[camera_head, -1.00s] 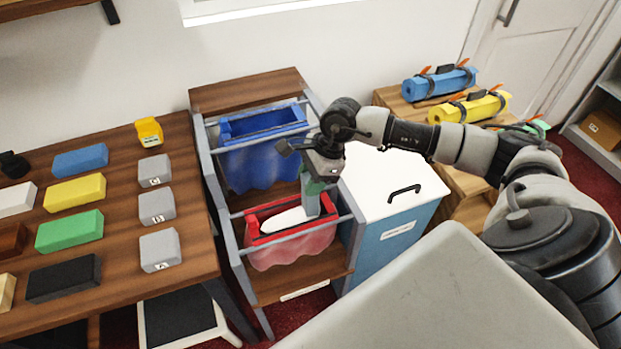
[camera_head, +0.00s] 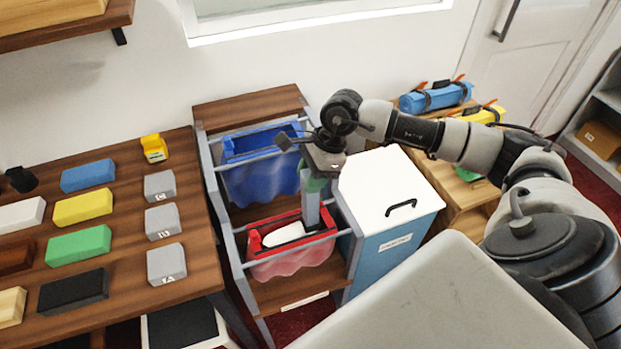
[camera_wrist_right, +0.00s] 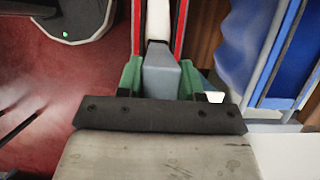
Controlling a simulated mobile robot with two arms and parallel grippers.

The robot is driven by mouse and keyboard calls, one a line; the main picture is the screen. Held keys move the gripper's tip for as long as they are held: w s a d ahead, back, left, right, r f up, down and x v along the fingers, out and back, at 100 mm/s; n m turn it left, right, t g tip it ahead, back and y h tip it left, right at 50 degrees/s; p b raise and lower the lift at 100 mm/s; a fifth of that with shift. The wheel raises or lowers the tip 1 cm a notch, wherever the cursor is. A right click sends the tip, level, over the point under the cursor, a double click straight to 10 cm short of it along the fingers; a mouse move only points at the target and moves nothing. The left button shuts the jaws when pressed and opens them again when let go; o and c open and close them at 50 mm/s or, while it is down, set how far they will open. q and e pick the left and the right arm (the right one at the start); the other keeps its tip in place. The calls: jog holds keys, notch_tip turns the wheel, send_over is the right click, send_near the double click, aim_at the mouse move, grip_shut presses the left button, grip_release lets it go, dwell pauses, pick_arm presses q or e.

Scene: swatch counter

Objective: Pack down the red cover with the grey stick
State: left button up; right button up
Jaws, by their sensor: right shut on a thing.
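My right gripper (camera_head: 314,180) is shut on the grey stick (camera_head: 311,208), which points down over the right part of the red-rimmed bin. The stick also shows between the green fingers in the right wrist view (camera_wrist_right: 160,76). Its lower end is near the red rim; I cannot tell whether it touches anything. The red cover (camera_head: 290,264) hangs in folds below the red rim (camera_head: 254,240). A white piece (camera_head: 283,234) shows inside the rim. My left gripper is not in view.
A blue-rimmed bin (camera_head: 262,184) stands behind in the same grey-railed rack (camera_head: 228,232). A white-lidded blue box (camera_head: 385,225) stands close on the right. The table (camera_head: 120,215) at left holds coloured and grey blocks.

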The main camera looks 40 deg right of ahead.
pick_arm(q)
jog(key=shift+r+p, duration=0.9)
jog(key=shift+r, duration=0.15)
pick_arm(e)
jog(key=shift+r, duration=2.1)
